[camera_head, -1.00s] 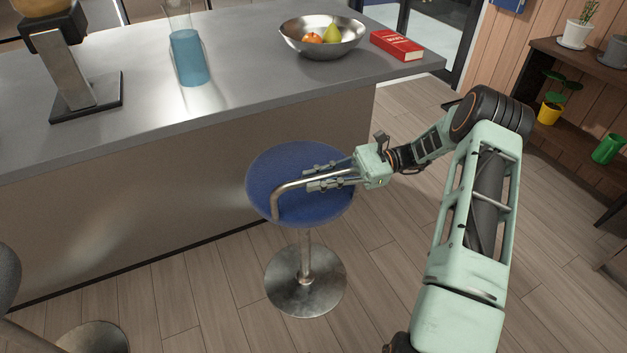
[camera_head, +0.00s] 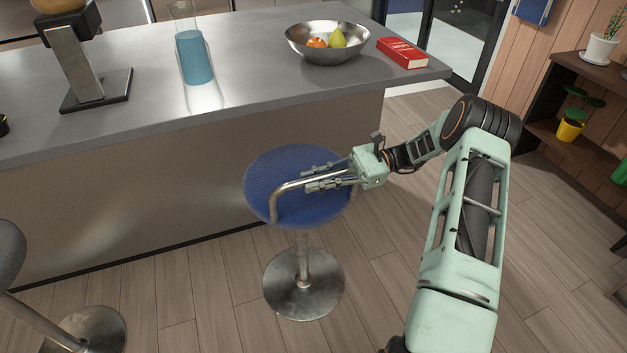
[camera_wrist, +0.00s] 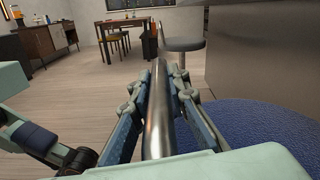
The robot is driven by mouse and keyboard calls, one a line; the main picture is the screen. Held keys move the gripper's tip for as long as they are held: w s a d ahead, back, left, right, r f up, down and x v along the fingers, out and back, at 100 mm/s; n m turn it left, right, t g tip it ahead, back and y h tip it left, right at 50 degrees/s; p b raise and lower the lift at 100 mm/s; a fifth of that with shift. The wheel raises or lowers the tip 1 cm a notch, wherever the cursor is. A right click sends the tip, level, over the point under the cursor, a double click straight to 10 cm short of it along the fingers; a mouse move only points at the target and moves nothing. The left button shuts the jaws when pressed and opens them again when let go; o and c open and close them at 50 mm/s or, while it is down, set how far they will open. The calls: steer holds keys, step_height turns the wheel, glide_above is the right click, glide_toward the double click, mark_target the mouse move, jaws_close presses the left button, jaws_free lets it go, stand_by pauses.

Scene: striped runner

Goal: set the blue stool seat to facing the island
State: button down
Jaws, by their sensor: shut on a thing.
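The blue stool (camera_head: 262,180) stands in front of the island (camera_head: 160,190) on a round metal base (camera_head: 304,285). Its bent metal rail (camera_head: 290,186) runs along the near side of the seat, on the side away from the island. My gripper (camera_head: 322,178) reaches in from the right and is shut on the rail. In the wrist view the rail (camera_wrist: 158,120) runs between the two fingers (camera_wrist: 155,85), and the blue seat (camera_wrist: 270,125) lies to the right.
On the island stand a metal bowl of fruit (camera_head: 308,50), a red book (camera_head: 402,52), a blue-filled carafe (camera_head: 194,58) and a dispenser (camera_head: 80,60). A grey stool (camera_head: 8,245) stands at the lower left.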

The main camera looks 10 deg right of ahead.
stand_by(0.4)
steer(key=c, duration=1.8)
jaws_free()
steer(key=shift+c, duration=0.2)
steer(key=shift+d, duration=0.1)
steer(key=w+d, duration=0.2)
steer(key=d, duration=0.9)
steer(key=shift+d, duration=0.35)
